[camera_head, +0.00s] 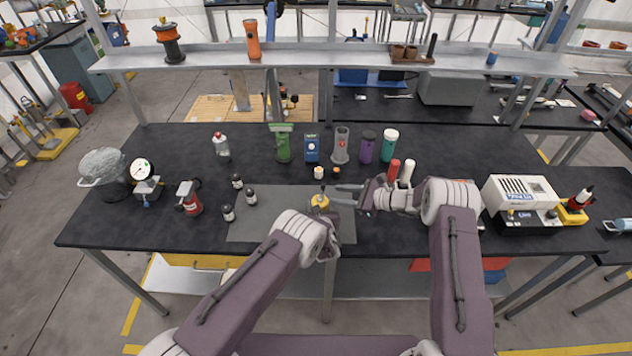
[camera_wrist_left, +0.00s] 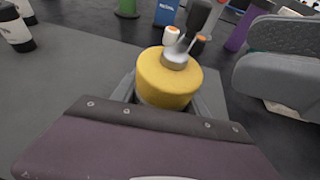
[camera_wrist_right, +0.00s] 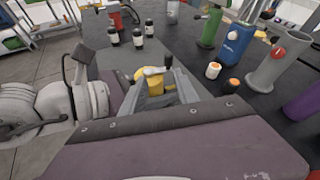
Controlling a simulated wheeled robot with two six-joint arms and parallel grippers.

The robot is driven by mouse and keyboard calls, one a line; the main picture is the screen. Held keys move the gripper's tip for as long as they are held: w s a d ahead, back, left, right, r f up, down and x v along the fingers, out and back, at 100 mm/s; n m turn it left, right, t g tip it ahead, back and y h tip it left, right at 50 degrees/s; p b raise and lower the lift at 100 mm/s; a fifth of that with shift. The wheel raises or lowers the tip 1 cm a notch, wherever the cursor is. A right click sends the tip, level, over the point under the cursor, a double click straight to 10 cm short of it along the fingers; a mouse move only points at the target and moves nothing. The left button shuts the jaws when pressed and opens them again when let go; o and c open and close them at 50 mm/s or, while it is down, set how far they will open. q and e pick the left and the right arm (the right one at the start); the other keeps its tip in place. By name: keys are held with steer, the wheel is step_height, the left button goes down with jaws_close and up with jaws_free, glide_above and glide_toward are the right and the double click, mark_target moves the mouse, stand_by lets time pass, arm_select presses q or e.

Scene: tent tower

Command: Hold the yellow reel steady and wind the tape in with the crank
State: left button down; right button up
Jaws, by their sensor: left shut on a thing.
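The yellow reel (camera_head: 320,203) stands on the grey mat (camera_head: 275,205) near the middle of the bench. My left gripper (camera_wrist_left: 165,88) has one finger on each side of the reel and is shut on it. The crank (camera_wrist_left: 178,48) sits on top of the reel, with a silver hub and arm and a dark upright knob (camera_wrist_left: 199,16). My right gripper (camera_head: 347,195) is open just right of the reel, its fingers pointing at it. In the right wrist view, the reel (camera_wrist_right: 155,87) shows between the open fingers. The tape cannot be made out.
Small dark bottles (camera_head: 237,182) stand left of the reel, and two small orange-capped jars (camera_head: 319,173) stand just behind it. Behind these is a row with a green cylinder (camera_head: 283,147) and a grey one (camera_head: 340,147). A white machine (camera_head: 520,192) stands at right. The mat's left part is mostly clear.

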mark_target(322, 191)
steer(key=w+a+m+t+y, duration=0.3)
steer(key=w+a, duration=0.3)
steer(key=a, duration=0.2)
stand_by(0.5)
jaws_close()
